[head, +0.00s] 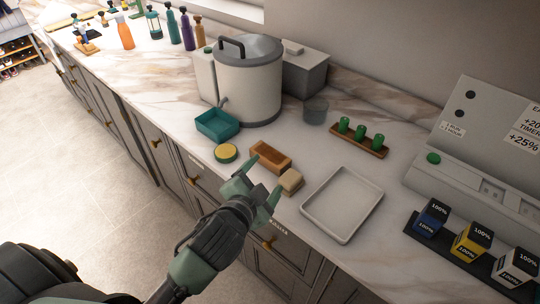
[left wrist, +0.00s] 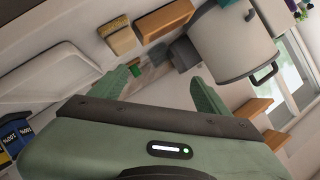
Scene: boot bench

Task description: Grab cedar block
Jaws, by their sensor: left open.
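A light tan block (head: 290,181) lies near the counter's front edge, and a longer orange-brown block (head: 271,156) lies just behind and left of it. I cannot tell for sure which is the cedar block. In the left wrist view the tan block (left wrist: 117,36) and the brown block (left wrist: 158,22) lie side by side at the top, beyond the fingertips. My left gripper (head: 258,187) is open and empty at the counter's front edge, left of the tan block. Its two green fingers show in the left wrist view (left wrist: 160,80). My right gripper is not in view.
A white tray (head: 342,204) is right of the blocks. A yellow-topped tin (head: 226,153) and teal bin (head: 217,125) are to the left. A large pot (head: 249,82) and a rack with green vials (head: 360,140) stand behind. Small boxes (head: 471,240) stand at right.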

